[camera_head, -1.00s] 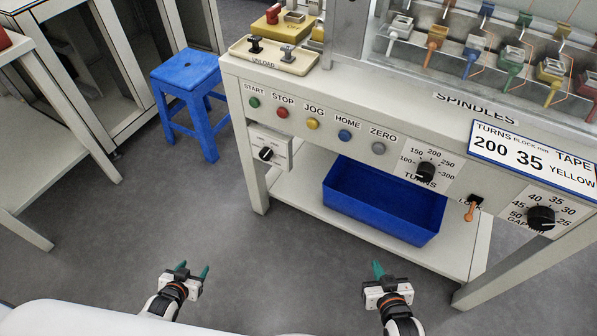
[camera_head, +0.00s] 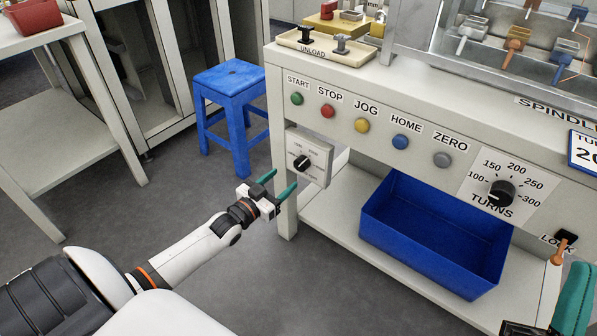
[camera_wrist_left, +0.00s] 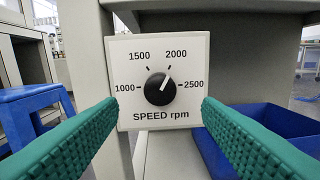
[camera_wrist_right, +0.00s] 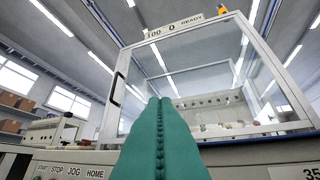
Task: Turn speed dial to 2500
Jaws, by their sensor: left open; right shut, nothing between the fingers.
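The speed dial is a black knob (camera_wrist_left: 160,89) with a white pointer on a white plate (camera_wrist_left: 120,60) marked SPEED rpm, 1000 to 2500. In the left wrist view the pointer aims up and right, at about the 2000 mark. The same knob shows on the machine's left leg in the head view (camera_head: 302,163). My left gripper (camera_head: 285,178) is open and empty, its green fingers pointing at the plate, one on each side of the knob in its wrist view and apart from it. My right gripper (camera_wrist_right: 160,105) is shut and empty, partly visible at the lower right of the head view.
Above the dial are the START (camera_head: 297,98), STOP (camera_head: 328,111) and other buttons. The TURNS dial (camera_head: 501,193) and LOCK lever (camera_head: 558,254) are to the right. A blue bin (camera_head: 430,245) sits on the lower shelf. A blue stool (camera_head: 230,100) stands behind left.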

